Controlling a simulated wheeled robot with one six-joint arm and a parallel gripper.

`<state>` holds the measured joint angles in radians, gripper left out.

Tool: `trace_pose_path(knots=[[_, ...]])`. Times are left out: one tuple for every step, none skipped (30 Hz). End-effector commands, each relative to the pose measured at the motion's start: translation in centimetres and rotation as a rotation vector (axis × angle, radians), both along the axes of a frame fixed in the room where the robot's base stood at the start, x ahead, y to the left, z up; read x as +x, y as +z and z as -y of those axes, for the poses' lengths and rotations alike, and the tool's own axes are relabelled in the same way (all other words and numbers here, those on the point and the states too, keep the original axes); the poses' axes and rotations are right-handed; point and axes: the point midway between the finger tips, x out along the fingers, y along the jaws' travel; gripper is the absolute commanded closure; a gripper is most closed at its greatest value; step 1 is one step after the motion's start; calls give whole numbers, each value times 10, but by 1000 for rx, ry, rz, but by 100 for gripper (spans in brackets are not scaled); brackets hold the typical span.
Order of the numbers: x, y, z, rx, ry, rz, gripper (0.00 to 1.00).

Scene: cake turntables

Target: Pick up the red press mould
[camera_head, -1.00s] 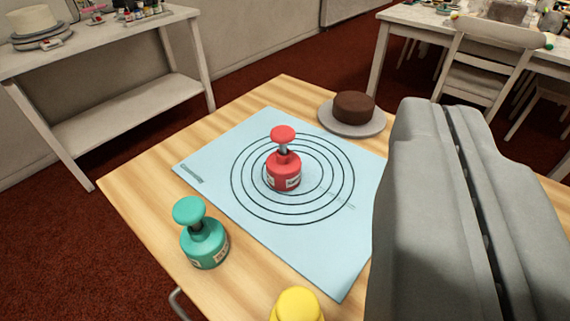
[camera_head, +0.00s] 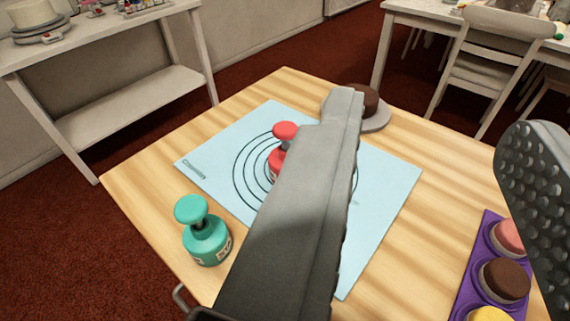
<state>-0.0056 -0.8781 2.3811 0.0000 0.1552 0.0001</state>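The red press mould (camera_head: 279,158) stands upright on the blue mat (camera_head: 385,215), inside its printed rings. Its round red knob and left side show; my near finger hides the rest. My gripper (camera_head: 435,122) is open and empty, its two grey fingers wide apart. The left finger crosses the picture in front of the mould; the right finger, with a dimpled pad, is at the right edge. I cannot tell whether the left finger touches the mould.
A brown cake on a grey plate (camera_head: 376,122) is at the back. A purple tray (camera_head: 467,285) of small cakes is at the right. A white shelf (camera_head: 130,105) stands beyond.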

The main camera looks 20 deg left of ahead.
Motion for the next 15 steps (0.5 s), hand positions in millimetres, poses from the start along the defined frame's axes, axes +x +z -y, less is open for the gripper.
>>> trace_pose_path(knots=[[8,0,-2,0,5,-29,49],[13,0,-3,-1,8,-48,43],[20,0,-5,0,13,-79,35],[26,0,-6,-1,16,-104,29],[31,-1,-7,-2,20,-130,23],[39,-2,-9,-3,24,-164,16],[44,-2,-11,-4,28,-189,16],[50,-3,-12,-4,32,-215,16],[57,-3,-15,-5,37,-248,16],[62,-5,-16,-6,42,-275,16],[68,-5,-18,-8,45,-300,16],[75,-7,-20,-9,49,-335,16],[80,-7,-22,-10,53,-358,16],[85,-8,-24,-12,56,-384,16],[91,-9,-26,-14,61,-418,16]])
